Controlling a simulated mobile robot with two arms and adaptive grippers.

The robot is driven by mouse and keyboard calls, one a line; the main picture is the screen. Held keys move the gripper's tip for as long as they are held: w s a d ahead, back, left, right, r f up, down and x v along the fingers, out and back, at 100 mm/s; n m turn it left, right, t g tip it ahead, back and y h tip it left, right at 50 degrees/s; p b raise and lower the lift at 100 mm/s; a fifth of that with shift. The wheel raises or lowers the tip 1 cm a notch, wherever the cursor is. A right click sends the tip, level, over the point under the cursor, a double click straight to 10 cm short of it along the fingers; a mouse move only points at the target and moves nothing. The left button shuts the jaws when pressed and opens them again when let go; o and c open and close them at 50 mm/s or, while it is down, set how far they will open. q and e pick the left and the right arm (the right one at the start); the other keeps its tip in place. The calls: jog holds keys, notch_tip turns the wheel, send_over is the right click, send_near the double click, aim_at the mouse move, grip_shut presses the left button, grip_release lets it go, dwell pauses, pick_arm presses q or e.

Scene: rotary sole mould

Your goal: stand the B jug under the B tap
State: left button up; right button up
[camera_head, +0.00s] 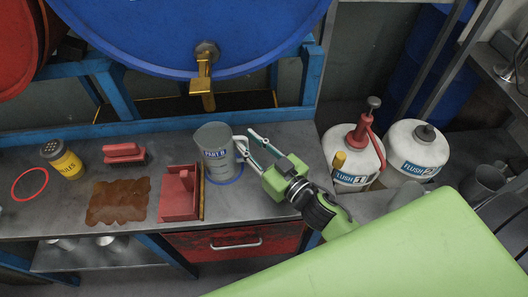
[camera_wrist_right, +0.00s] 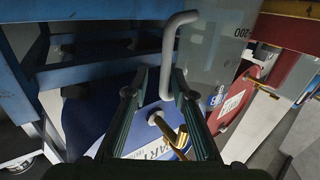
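The B jug (camera_head: 217,158), grey and translucent with a "PART B" label, stands upright on the bench, on a blue ring mark, with its handle to the right. The brass B tap (camera_head: 203,84) sticks out of the blue drum, behind and above the jug. My right gripper (camera_head: 250,139) is at the jug's handle side with its fingers apart. In the right wrist view the grey handle (camera_wrist_right: 168,62) lies between the two fingertips (camera_wrist_right: 162,76), with a gap visible on the left side; contact on the right is unclear. My left gripper is not in view.
On the bench (camera_head: 78,223) are a red tray (camera_head: 180,195), a brown stain (camera_head: 119,201), a red brush (camera_head: 124,152), a yellow shaker (camera_head: 64,162) and a red ring (camera_head: 29,184). Two white flush cans (camera_head: 352,160) stand at the right. The blue frame (camera_head: 160,128) runs behind the jug.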

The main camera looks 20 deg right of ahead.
jog(key=b+v, duration=0.2)
jog(key=v, duration=1)
jog(key=shift+r, duration=0.4)
